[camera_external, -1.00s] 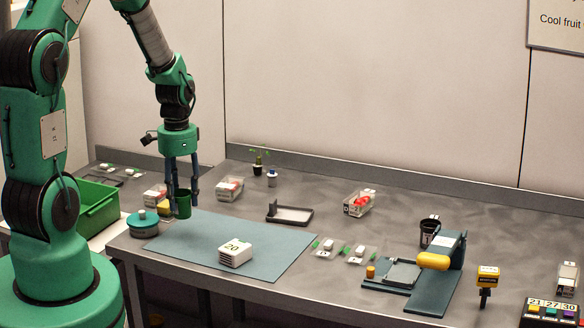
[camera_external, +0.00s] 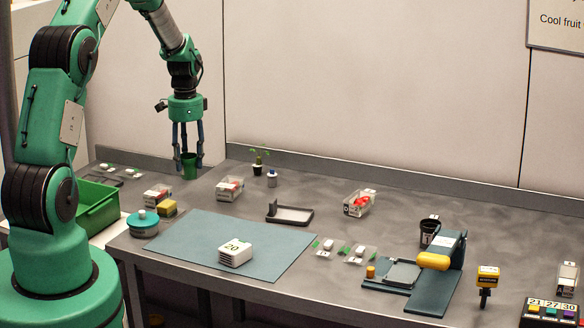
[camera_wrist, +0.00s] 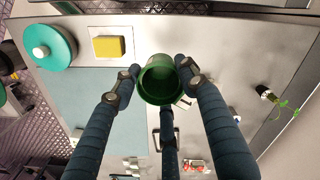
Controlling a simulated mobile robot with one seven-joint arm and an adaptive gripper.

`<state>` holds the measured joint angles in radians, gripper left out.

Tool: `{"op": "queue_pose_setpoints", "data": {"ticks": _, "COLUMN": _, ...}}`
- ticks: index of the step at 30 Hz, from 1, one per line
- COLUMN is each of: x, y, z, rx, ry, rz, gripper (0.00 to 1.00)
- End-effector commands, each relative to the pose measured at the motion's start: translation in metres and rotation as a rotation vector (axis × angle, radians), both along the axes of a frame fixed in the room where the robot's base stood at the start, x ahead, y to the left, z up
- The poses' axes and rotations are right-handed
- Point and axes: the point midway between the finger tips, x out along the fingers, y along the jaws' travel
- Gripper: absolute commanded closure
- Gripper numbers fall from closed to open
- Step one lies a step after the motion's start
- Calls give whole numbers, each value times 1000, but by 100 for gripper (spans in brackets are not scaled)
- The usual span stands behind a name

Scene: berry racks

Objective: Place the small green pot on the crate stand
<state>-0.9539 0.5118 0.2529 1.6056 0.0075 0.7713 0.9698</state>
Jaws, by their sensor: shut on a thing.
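My gripper (camera_external: 189,155) is shut on the small green pot (camera_external: 189,167), its fingers around the rim. The pot is upright, held in the air over the back left of the table. In the wrist view the pot (camera_wrist: 160,82) sits between the fingers with its open top toward the camera. A low dark tray-like stand (camera_external: 290,213) lies to the right of the pot, behind the blue mat; it may be the crate stand, but I cannot tell for sure.
A teal lidded tin (camera_external: 143,224), a yellow sponge (camera_external: 167,208) and berry punnets (camera_external: 229,188) are near the pot. A potted seedling (camera_external: 258,166) stands by the back wall.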

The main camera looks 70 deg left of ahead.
Motion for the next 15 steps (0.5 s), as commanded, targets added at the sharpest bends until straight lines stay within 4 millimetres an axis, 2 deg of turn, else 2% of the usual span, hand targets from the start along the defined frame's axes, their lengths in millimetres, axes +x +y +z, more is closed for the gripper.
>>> {"op": "queue_pose_setpoints", "data": {"ticks": 3, "x": 4, "y": 27, "z": -2, "rx": 1, "ry": 0, "rz": -17, "gripper": 70}}
{"op": "queue_pose_setpoints", "data": {"ticks": 15, "x": 6, "y": 111, "z": -11, "rx": 1, "ry": 3, "rz": -79, "gripper": 70}}
